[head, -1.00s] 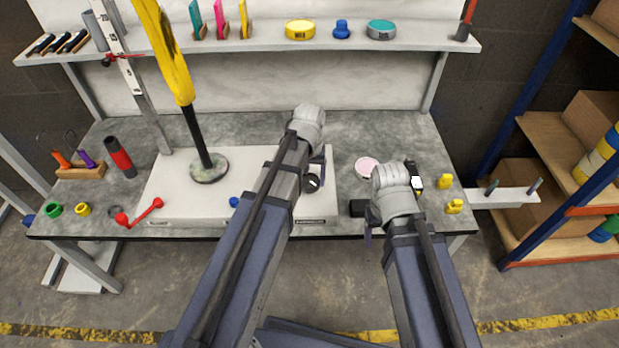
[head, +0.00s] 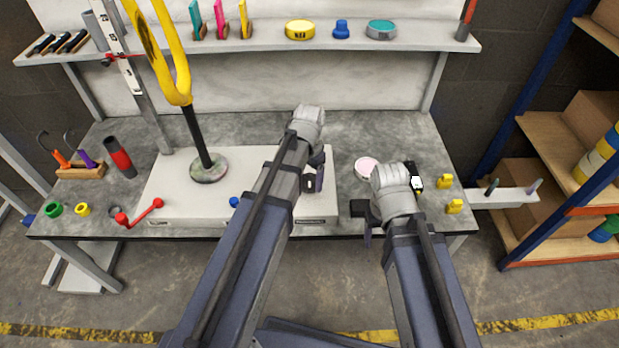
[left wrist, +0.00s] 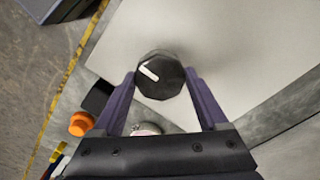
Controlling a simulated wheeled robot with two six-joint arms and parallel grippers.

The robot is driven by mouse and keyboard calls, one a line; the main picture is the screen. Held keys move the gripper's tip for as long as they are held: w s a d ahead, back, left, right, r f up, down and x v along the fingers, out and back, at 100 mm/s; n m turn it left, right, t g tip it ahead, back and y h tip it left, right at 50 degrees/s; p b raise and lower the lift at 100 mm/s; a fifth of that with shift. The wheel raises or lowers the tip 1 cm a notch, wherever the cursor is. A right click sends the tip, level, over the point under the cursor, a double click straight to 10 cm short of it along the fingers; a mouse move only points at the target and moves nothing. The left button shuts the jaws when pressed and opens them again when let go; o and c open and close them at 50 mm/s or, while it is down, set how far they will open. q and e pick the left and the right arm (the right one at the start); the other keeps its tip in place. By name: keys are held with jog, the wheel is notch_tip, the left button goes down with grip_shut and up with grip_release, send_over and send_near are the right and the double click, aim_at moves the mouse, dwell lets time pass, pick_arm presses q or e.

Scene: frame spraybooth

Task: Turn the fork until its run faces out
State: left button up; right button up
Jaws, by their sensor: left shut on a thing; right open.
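The yellow fork (head: 179,70) stands up on a black post (head: 192,126) above a round grey base (head: 208,168). Its two prongs show apart, with dark marking on the left prong; its top is cut off by the picture edge. My left gripper (head: 310,183) is at the right part of the white platform, mostly behind its own arm. In the left wrist view its purple fingers stand on both sides of a black knob (left wrist: 160,75) with a white pointer line, shut on it. My right gripper (head: 364,220) is open near the bench's front edge, its fingers partly hidden.
The white platform (head: 170,190) carries the fork's base. A red-handled crank (head: 140,213) is at its front left. A shelf (head: 270,40) runs behind with tins and tools.

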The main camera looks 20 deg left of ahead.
aim_at(309, 180)
dwell(0.5)
pick_arm(q)
jog(key=o, duration=1.3)
jog(key=shift+r, duration=0.1)
notch_tip(309, 180, up, 8)
jog(key=p, duration=0.8)
jog(key=shift+f, duration=0.2)
